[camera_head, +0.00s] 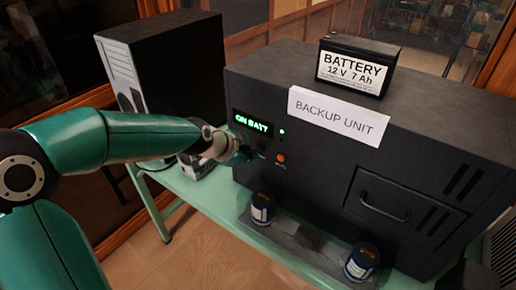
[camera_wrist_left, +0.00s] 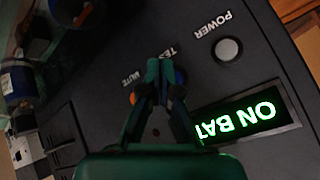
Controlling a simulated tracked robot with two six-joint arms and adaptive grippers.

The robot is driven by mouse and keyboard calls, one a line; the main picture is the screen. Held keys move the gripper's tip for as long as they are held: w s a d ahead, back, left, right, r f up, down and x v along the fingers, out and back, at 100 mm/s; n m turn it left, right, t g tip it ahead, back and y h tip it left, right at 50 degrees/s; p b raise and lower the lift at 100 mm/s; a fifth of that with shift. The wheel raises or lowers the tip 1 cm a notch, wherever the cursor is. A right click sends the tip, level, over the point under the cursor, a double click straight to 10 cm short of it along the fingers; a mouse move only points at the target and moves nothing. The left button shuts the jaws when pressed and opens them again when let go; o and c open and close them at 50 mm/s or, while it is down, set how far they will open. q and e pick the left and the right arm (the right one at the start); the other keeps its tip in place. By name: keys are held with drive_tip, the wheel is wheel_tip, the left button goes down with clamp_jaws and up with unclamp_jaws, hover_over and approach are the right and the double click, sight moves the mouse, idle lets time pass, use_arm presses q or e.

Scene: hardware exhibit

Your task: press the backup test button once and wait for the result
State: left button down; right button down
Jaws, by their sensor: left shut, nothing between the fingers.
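The dark backup unit (camera_head: 310,180) stands on a green table, with a white BACKUP UNIT card on its upper edge. Its display (camera_head: 252,122) is lit green and reads ON BATT; in the left wrist view the display (camera_wrist_left: 247,118) is partly covered by my gripper. My left gripper (camera_head: 246,152) is shut and empty at the unit's front panel. In the left wrist view its fingertips (camera_wrist_left: 162,70) are over the partly hidden TEST label, and a blue button (camera_wrist_left: 179,77) shows partly behind them. I cannot tell whether they touch it. My right gripper is not in view.
A battery (camera_head: 357,65) sits on the unit. A black computer case (camera_head: 165,70) stands behind left.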

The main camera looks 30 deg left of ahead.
use_arm(q)
drive_tip(key=shift+w, duration=0.1)
drive_tip(key=shift+w, duration=0.25)
drive_tip(key=shift+w+r, duration=0.1)
drive_tip(key=shift+w, duration=0.35)
idle(0.6)
drive_tip(key=shift+s, duration=0.1)
drive_tip(key=shift+s+b, duration=0.3)
drive_tip(key=shift+b, duration=0.2)
drive_tip(key=shift+s, duration=0.5)
drive_tip(key=shift+b, duration=0.3)
